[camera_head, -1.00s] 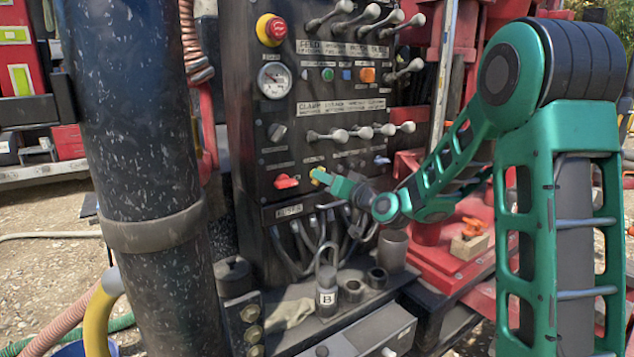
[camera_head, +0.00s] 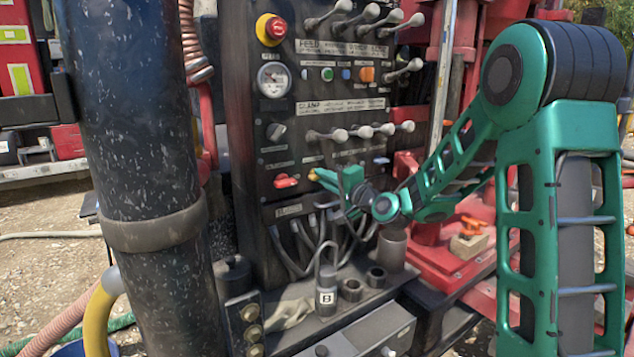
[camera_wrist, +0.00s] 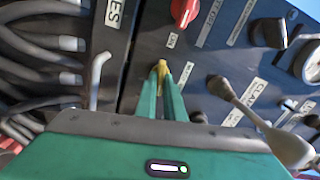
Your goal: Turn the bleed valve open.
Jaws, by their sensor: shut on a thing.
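A small brass-yellow handle (camera_wrist: 160,68) sits on the front of the dark control panel; it looks like the bleed valve, though I cannot read a label that says so. My gripper (camera_wrist: 162,84) has its two green fingers closed together on this handle in the wrist view. In the head view my gripper (camera_head: 317,175) meets the panel just right of the red knob (camera_head: 286,181), with the brass-yellow handle (camera_head: 312,174) at its tips. The handle's base is partly hidden by the fingers.
Lever rows (camera_head: 360,132) stick out above my gripper. A ball-ended lever (camera_wrist: 262,122) is close right of the fingers in the wrist view. Hoses (camera_head: 300,243) hang below. A dark column (camera_head: 145,150) stands left, and a padlock marked B (camera_head: 327,298) rests below.

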